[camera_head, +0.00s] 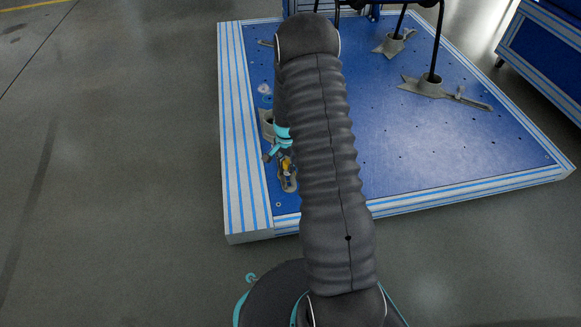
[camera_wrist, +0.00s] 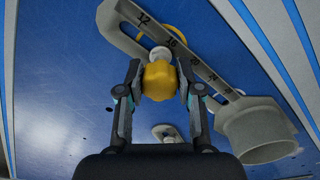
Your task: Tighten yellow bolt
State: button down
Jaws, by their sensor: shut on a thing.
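The yellow bolt (camera_wrist: 159,82) has a rounded, lobed yellow head and sits at a grey slotted bracket with a number scale (camera_wrist: 185,55). My gripper (camera_wrist: 159,84) is shut on the bolt head, one finger on each side. In the head view my gripper (camera_head: 275,155) is at the left side of the blue platform, partly hidden behind my arm. A small yellow part shows just below it there, and I cannot tell whether it is the same bolt.
The blue platform (camera_head: 430,150) has a striped rim. Grey feet (camera_head: 427,85) with black chair legs stand on it at the back right. A grey cylindrical cup (camera_wrist: 262,135) adjoins the bracket at the right in the wrist view. The grey floor at left is clear.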

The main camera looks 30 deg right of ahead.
jog(key=m, duration=0.4)
jog(key=c, duration=0.8)
grip_release()
jog(key=shift+o, duration=0.2)
jog(key=n, duration=0.4)
jog(key=shift+n, duration=0.3)
